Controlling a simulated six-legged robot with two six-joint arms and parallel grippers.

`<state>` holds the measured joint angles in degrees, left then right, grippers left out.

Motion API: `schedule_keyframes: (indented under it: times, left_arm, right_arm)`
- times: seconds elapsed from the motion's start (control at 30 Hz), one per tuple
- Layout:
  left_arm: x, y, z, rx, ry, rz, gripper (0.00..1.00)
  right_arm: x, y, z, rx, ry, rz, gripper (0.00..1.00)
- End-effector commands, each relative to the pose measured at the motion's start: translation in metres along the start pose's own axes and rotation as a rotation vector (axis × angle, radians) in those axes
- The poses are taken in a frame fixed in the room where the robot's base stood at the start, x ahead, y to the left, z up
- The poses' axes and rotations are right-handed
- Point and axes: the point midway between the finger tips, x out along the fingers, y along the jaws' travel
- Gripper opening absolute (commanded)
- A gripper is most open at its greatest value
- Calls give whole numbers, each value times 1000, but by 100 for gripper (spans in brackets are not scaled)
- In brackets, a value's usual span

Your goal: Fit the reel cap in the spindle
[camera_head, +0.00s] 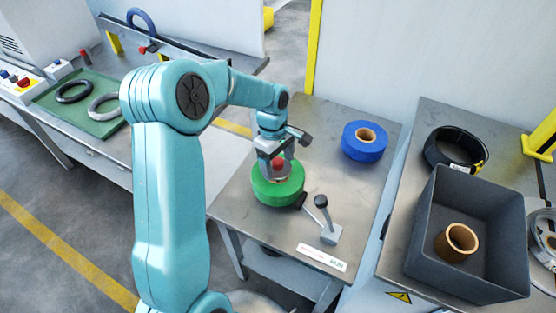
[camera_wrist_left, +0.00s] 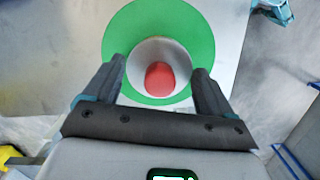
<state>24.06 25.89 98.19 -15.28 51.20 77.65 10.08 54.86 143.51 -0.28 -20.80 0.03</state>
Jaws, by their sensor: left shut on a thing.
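My left gripper (camera_head: 276,165) points down over the green reel (camera_head: 277,193) on the middle table. It is shut on the reel cap (camera_wrist_left: 150,54), a pale grey round piece with a red knob. The cap's red knob also shows in the head view (camera_head: 278,164). In the left wrist view the two dark fingers (camera_wrist_left: 163,85) flank the cap, and the green reel (camera_wrist_left: 120,37) rings it from below. The cap sits over the middle of the reel. I cannot tell whether they touch. The spindle is hidden. My right gripper is not in view.
A blue reel (camera_head: 364,142) lies at the table's back right. A small lever stand (camera_head: 328,228) is close to the green reel's right front. A dark bin (camera_head: 419,237) with a brown core (camera_head: 457,241) stands on the right table. A green mat (camera_head: 75,116) with coils is at left.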

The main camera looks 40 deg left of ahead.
Motion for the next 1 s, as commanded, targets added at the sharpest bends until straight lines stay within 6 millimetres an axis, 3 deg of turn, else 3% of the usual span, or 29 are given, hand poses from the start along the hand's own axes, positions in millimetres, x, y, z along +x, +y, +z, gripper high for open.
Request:
schedule_keyframes:
  times: [0.67, 0.7, 0.73, 1.0]
  left_arm:
    - [18, 0, -2, 0, 0, 0, 43]
    - [17, 0, -2, 0, 0, 1, 94]
    - [16, 0, -2, 0, 0, 1, 100]
    - [14, 0, -2, 0, 0, 1, 100]
  right_arm:
    - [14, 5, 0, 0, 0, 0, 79]
    - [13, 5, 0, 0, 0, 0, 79]
    - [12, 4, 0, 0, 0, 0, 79]
    - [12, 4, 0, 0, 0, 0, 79]
